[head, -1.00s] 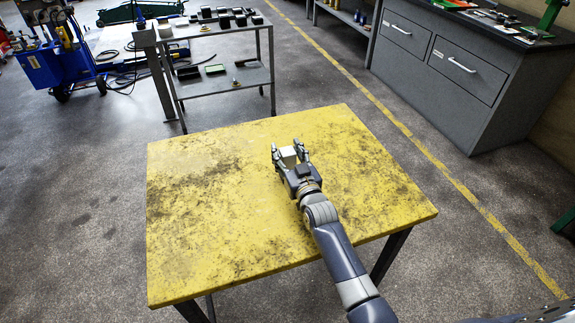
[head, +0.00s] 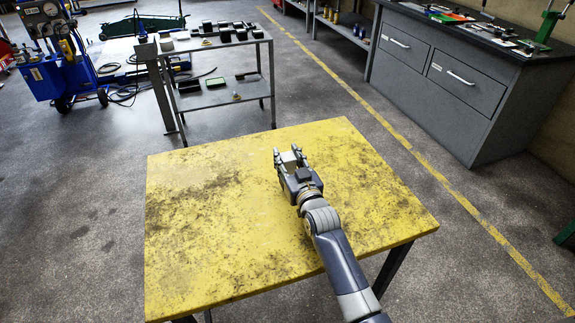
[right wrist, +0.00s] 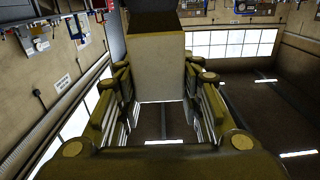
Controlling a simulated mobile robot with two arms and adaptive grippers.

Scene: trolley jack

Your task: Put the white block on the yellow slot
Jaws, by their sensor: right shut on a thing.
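My right gripper (head: 290,156) is above the worn yellow tabletop (head: 205,240), past its middle toward the far edge. It is shut on the white block (head: 289,159), which shows only partly between the fingers in the head view. In the right wrist view the pale block (right wrist: 157,70) sits between the two fingers of the right gripper (right wrist: 158,95). I cannot tell whether the block touches the tabletop. No separate yellow slot can be made out. My left gripper is not in view.
A grey metal trolley (head: 222,97) with small dark items stands behind the table. A grey drawer cabinet (head: 440,85) stands at the right. A blue gas cart (head: 50,75) is at the far left. Most of the tabletop is bare.

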